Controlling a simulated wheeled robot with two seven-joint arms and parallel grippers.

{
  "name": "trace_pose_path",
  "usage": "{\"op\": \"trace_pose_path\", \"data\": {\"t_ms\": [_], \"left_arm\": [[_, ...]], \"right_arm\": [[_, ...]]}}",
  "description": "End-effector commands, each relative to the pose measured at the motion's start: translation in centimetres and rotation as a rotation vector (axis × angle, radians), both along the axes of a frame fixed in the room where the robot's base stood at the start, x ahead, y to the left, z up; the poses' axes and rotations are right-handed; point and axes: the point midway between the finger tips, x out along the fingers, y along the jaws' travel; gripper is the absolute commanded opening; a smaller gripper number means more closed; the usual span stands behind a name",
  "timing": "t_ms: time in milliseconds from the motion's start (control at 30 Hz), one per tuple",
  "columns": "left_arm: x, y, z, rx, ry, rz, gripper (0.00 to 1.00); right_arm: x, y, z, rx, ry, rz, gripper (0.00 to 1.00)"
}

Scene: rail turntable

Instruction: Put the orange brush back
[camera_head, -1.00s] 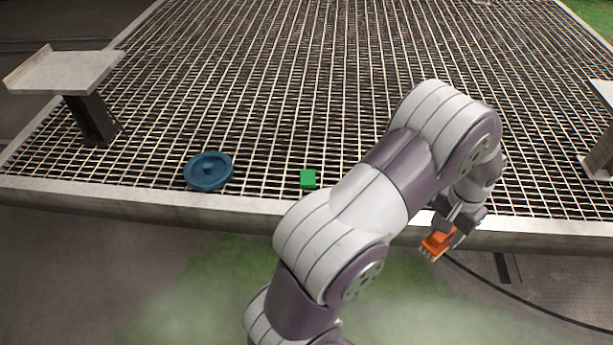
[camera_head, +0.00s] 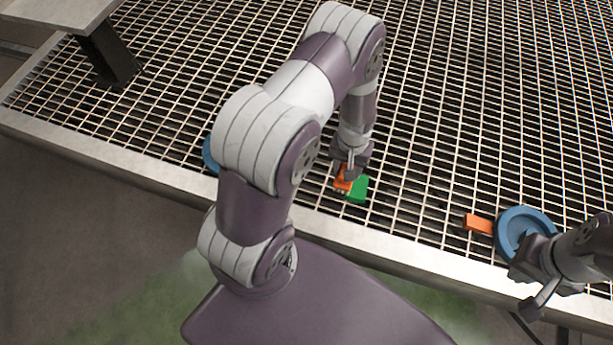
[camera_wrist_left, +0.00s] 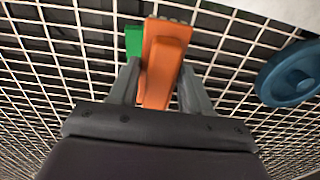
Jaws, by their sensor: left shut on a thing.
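My left gripper (camera_head: 347,172) is shut on the orange brush (camera_head: 342,183), low over the grating and close to the green block (camera_head: 357,189). In the left wrist view the orange brush (camera_wrist_left: 164,60) stands between the two fingers (camera_wrist_left: 158,85), its pale bristles at the far end. The green block (camera_wrist_left: 134,40) shows right beside it there; I cannot tell if they touch. My right gripper (camera_head: 534,287) is open and empty at the right, by the platform's front edge.
A blue round dish (camera_head: 522,222) lies at the right with an orange block (camera_head: 479,224) beside it. Another blue round thing (camera_head: 209,156) is mostly hidden behind my left arm; it also shows in the left wrist view (camera_wrist_left: 291,74).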

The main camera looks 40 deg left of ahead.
Motion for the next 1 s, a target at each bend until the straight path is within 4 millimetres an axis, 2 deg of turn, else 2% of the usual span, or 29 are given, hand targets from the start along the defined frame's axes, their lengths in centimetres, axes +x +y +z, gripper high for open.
{"op": "trace_pose_path", "data": {"t_ms": [67,300,433,567,800,1000], "left_arm": [[-0.5,1.1,-1.7,0.000,0.001,0.016,0.24],[-1.0,8.0,-6.0,0.000,0.000,0.022,0.24],[-1.1,10.6,-7.3,0.001,-0.002,0.017,0.24],[-1.2,11.5,-8.0,0.000,0.000,0.013,0.24],[-1.2,11.5,-11.8,0.000,0.000,0.012,0.24],[-1.2,11.5,-11.6,0.000,-0.001,0.012,0.24]], "right_arm": [[0.0,0.0,-0.9,0.000,0.000,0.000,0.00],[0.0,0.0,-3.1,0.000,0.000,0.000,0.00],[0.0,0.0,-3.8,0.000,0.000,0.000,0.00],[0.0,0.0,-4.1,0.000,-0.001,0.000,0.00],[0.0,0.0,-6.0,0.000,0.000,0.000,0.00],[0.0,0.0,-5.6,0.000,-0.001,0.000,0.00]]}}
